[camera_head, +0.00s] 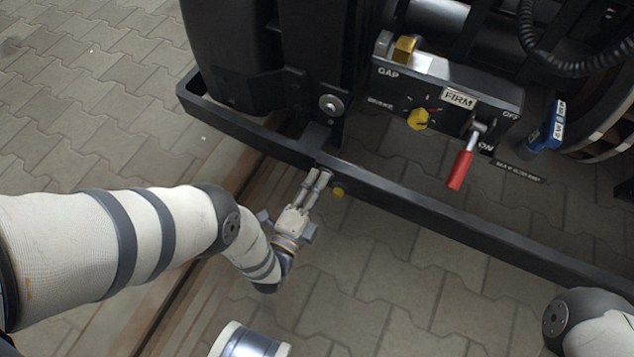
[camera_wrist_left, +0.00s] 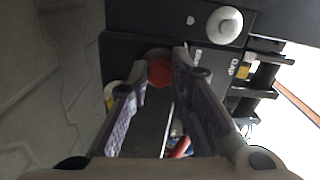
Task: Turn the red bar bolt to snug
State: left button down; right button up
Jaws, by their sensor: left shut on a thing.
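The red bar bolt (camera_wrist_left: 160,72) shows in the left wrist view as a red head on the dark bar (camera_head: 430,218). My left gripper (camera_head: 320,178) reaches the bar from below in the head view, and its fingertips are closed around the bolt head. In the left wrist view the two fingers (camera_wrist_left: 163,72) stand on either side of the red head. The fingers hide the bolt in the head view. A yellow bolt (camera_head: 338,191) sits on the bar just right of the fingertips. My right gripper is out of view.
Above the bar is a dark control box with a FIRM label (camera_head: 458,98), a yellow knob (camera_head: 418,119) and a red-handled lever (camera_head: 461,169) hanging down. A blue part (camera_head: 548,130) is right of it. Paving below the bar looks clear.

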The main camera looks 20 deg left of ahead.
pick_arm(q)
jog(key=shift+a+m, duration=0.1)
jog(key=shift+m, duration=0.5)
jog(key=c, duration=1.5)
grip_release()
jog(key=shift+a, duration=0.1)
jog(key=shift+o, duration=0.2)
jog(key=s, duration=1.2)
jog(key=shift+a, duration=0.15)
